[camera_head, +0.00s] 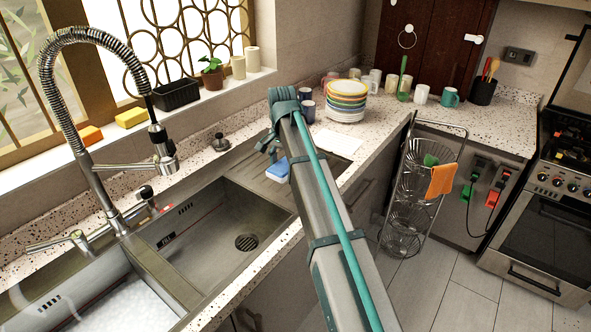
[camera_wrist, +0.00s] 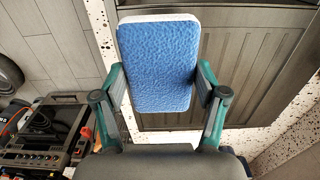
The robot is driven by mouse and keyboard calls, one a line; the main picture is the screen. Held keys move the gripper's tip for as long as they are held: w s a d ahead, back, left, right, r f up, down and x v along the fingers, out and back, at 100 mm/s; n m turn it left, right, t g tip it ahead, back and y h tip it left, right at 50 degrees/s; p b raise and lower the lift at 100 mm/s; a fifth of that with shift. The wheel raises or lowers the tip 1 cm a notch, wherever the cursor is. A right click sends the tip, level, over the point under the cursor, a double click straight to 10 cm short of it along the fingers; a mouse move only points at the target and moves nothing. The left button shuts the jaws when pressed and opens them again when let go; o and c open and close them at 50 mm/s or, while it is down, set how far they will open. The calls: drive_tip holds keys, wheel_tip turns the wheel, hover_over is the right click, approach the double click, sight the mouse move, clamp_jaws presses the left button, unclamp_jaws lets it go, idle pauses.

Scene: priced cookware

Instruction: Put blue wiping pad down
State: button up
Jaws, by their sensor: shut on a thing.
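The blue wiping pad (camera_wrist: 158,66) has a white edge and fills the space between the fingers of my gripper (camera_wrist: 160,88) in the wrist view. My gripper is shut on its two long sides. In the head view the blue pad (camera_head: 278,170) shows beside my arm, over the ribbed drainboard (camera_head: 247,168) of the sink. I cannot tell whether it touches the drainboard. My arm hides part of the pad and most of the gripper there.
The empty sink basin (camera_head: 215,230) lies left of the pad, and a foamy basin (camera_head: 125,305) is nearer. A stack of plates (camera_head: 346,100) and several mugs stand behind on the counter. A white sheet (camera_head: 337,142) lies right of my arm. A wire rack (camera_head: 410,200) stands on the floor.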

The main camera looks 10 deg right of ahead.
drive_tip(key=w+d+f+p, duration=0.1)
drive_tip(key=w+f, duration=0.1)
drive_tip(key=w, duration=0.1)
drive_tip(key=w+d+f+p, duration=0.1)
drive_tip(key=w+f, duration=0.1)
drive_tip(key=w+d+f+p, duration=0.1)
drive_tip(key=w+f, duration=0.1)
drive_tip(key=w, duration=0.1)
drive_tip(key=shift+w+d+f, duration=0.2)
drive_tip(key=shift+w+d, duration=0.1)
drive_tip(key=shift+w+d+f+p, duration=0.2)
drive_tip(key=shift+w+f, duration=0.15)
drive_tip(key=shift+f, duration=0.1)
drive_tip(key=shift+w+d+f+p, duration=0.15)
drive_tip(key=shift+w+f, duration=0.15)
drive_tip(key=shift+f, duration=0.15)
drive_tip(key=shift+f+p, duration=0.35)
drive_tip(key=shift+f, duration=1.3)
drive_tip(key=shift+f, duration=0.1)
drive_tip(key=o, duration=1.1)
